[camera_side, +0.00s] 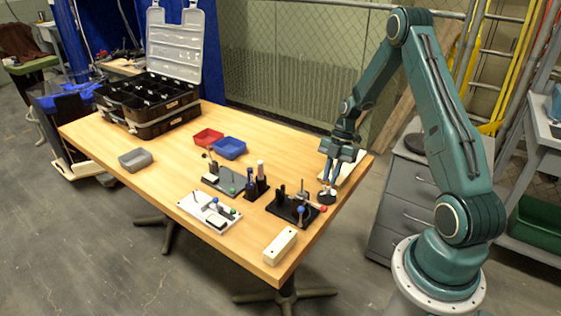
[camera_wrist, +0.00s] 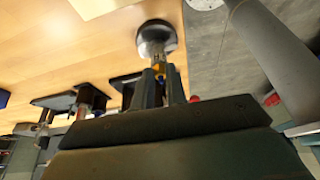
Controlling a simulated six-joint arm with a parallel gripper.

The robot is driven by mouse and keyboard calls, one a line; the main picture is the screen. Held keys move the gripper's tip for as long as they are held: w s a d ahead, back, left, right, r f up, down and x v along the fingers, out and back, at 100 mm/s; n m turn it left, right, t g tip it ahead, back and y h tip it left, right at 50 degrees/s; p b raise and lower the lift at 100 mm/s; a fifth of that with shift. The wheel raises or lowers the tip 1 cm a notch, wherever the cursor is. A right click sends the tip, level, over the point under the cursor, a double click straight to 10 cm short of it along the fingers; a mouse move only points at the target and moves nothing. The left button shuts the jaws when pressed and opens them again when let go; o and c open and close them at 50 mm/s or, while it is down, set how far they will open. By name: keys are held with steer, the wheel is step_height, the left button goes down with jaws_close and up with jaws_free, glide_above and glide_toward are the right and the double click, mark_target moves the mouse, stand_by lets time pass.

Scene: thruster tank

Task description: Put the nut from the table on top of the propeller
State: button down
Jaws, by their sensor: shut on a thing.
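My gripper (camera_side: 328,188) points down at the right side of the table, just above a round black base (camera_side: 326,198). In the wrist view my gripper (camera_wrist: 161,74) is shut on a small part with metal and yellow (camera_wrist: 158,68). It may be the nut, but the fingers hide much of it and its shape is unclear. The round black base (camera_wrist: 157,34) shows just beyond the fingertips; I cannot tell whether the part touches it. I cannot pick out the propeller with certainty among the small fixtures.
Left of my gripper is a black fixture (camera_side: 284,212) with upright posts. Farther left are a grey fixture (camera_side: 224,179), a white tray (camera_side: 196,207), and red (camera_side: 208,137) and blue (camera_side: 229,148) bins. A pale block (camera_side: 280,246) lies near the front edge. The table's left-front area is clear.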

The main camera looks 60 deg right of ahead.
steer(key=c, duration=1.3)
jaws_free()
steer(key=shift+c, duration=0.2)
steer(key=shift+r, duration=0.15)
steer(key=v, duration=1.3)
steer(key=shift+d+r, duration=0.2)
steer(key=shift+r, duration=0.15)
steer(key=shift+r, duration=1.85)
steer(key=shift+a+r, duration=0.1)
steer(key=shift+a, duration=0.05)
